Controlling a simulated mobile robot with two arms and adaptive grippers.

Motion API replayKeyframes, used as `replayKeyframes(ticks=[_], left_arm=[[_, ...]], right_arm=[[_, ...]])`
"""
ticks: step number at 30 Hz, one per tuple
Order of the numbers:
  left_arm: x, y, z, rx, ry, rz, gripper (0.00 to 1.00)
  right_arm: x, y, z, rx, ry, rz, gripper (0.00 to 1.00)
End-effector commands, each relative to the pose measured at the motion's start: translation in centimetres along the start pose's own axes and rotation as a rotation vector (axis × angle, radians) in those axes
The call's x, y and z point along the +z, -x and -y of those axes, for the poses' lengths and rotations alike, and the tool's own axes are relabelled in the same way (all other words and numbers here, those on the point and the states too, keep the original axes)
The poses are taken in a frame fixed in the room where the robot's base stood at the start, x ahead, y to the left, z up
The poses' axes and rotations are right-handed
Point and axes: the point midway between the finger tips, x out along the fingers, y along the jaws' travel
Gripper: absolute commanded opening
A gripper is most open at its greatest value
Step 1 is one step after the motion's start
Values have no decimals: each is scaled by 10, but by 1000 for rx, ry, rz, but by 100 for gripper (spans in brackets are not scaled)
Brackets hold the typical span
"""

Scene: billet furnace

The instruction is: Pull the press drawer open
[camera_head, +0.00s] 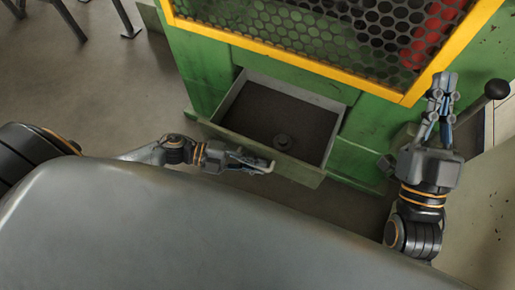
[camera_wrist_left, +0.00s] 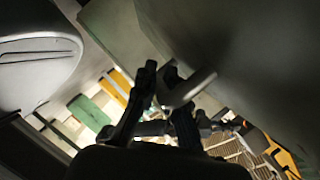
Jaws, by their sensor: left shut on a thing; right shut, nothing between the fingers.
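The press drawer (camera_head: 328,103) sticks out from the lower front of the green press (camera_head: 210,68), so its dark inside shows. A small round dark part (camera_head: 282,142) lies in it near the front. My left gripper (camera_head: 258,162) is at the outside of the drawer's front panel, shut on the drawer handle (camera_head: 270,167). In the left wrist view the pale curved handle (camera_wrist_left: 192,88) sits at the fingertips (camera_wrist_left: 163,82), partly hidden by them. My right gripper (camera_head: 440,95) is shut and empty, raised at the press's right side, apart from the drawer.
A yellow-framed mesh guard (camera_head: 320,35) covers the press above the drawer. A lever with a black knob (camera_head: 496,89) stands close to the right of my right gripper. Grey metal legs (camera_head: 125,22) stand at the upper left. The floor left of the press (camera_head: 110,90) is clear.

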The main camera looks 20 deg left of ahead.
Motion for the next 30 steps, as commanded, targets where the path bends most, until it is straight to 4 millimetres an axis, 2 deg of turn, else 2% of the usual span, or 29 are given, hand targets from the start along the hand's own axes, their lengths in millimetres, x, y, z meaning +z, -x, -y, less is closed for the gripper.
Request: replayKeyframes(ticks=[13, 14, 15, 25, 30], left_arm=[[0, 1, -1, 0, 0, 3, 0], [0, 1, -1, 0, 0, 3, 13], [0, 1, -1, 1, 0, 3, 21], [-1, 2, -1, 0, 1, 1, 21], [-1, 21, -2, 4, 1, 3, 21]], right_arm=[[5, 0, -1, 1, 1, 29, 0], [5, 0, -1, 1, 1, 29, 0], [5, 0, -1, 1, 1, 29, 0], [4, 0, -1, 1, 2, 26, 0], [4, 0, -1, 1, 2, 26, 0]])
